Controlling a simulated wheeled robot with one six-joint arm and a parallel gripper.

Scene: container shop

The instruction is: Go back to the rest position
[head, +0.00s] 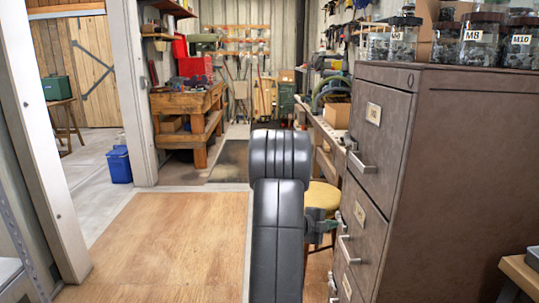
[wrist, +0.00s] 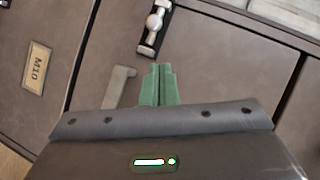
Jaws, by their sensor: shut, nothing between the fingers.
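My gripper (head: 328,227) is at the end of my black arm, low beside the front of the brown metal filing cabinet (head: 450,170) in the head view. In the wrist view its green fingers (wrist: 158,84) are together, with nothing between them. They point at the cabinet's drawer fronts. One drawer handle (wrist: 153,27) is just beyond the fingertips, and a grey handle (wrist: 119,87) is just left of the fingers. Whether the fingers touch the cabinet cannot be told. The drawers look shut.
Jars of small parts (head: 480,40) stand on the cabinet. A yellow stool (head: 322,196) is partly hidden behind my arm. A wooden workbench (head: 190,110) and a blue bin (head: 118,165) are further back. The wooden floor (head: 165,240) left of my arm is clear.

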